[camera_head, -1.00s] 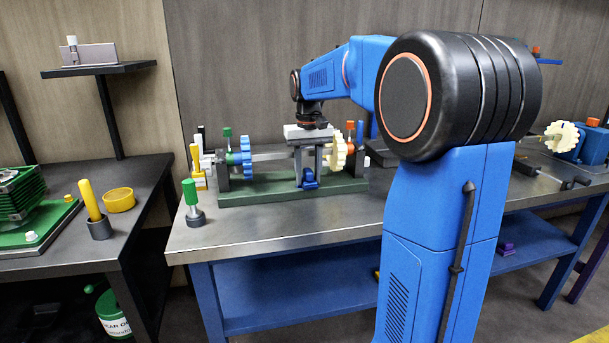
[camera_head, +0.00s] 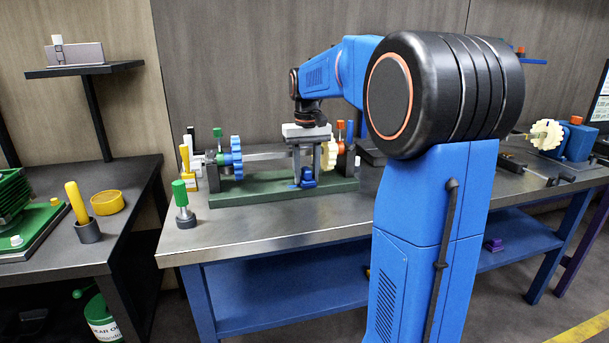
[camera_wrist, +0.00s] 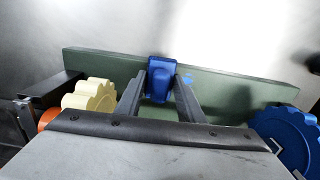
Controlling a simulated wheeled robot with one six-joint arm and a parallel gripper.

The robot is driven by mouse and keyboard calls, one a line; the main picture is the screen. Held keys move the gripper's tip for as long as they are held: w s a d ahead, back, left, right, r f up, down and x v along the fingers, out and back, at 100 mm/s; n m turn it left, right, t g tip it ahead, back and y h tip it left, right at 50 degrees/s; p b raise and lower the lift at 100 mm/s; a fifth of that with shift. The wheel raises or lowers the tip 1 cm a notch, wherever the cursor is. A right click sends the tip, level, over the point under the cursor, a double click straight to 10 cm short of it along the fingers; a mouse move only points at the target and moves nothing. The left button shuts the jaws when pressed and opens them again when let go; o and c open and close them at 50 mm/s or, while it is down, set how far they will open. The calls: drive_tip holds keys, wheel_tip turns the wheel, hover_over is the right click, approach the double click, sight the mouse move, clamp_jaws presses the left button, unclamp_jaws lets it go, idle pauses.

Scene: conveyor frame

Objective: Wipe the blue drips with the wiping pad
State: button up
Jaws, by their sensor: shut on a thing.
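My gripper (camera_head: 307,170) points down over the dark green base plate (camera_head: 232,198) of the conveyor frame. Its fingers are shut on a blue wiping pad (camera_head: 308,180), held low at the plate's front side. The wrist view shows the blue pad (camera_wrist: 160,76) between the two grey fingers. A small bright blue drip (camera_wrist: 187,78) lies on the green plate right beside the pad. In the head view a small blue mark (camera_head: 293,186) shows just left of the pad. The pad's underside is hidden, so I cannot tell whether it touches the plate or covers more drips.
A blue gear (camera_head: 236,157) and a cream gear (camera_head: 328,154) flank my gripper on the frame's shaft. A green-handled tool (camera_head: 181,203) stands at the table's front left corner. The metal tabletop (camera_head: 270,233) before the frame is clear.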

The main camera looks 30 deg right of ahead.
drive_tip(key=shift+d+r, duration=0.55)
drive_tip(key=shift+r, duration=0.35)
drive_tip(key=shift+s+d+r, duration=0.2)
drive_tip(key=shift+d+r, duration=0.15)
drive_tip(key=shift+r, duration=0.15)
drive_tip(key=shift+w+a+r, duration=0.1)
drive_tip(key=shift+a+r, duration=0.05)
drive_tip(key=shift+r, duration=1)
drive_tip(key=shift+a+r, duration=0.15)
drive_tip(key=shift+r, duration=0.1)
drive_tip(key=shift+r, duration=1.4)
drive_tip(key=shift+a+r, duration=0.1)
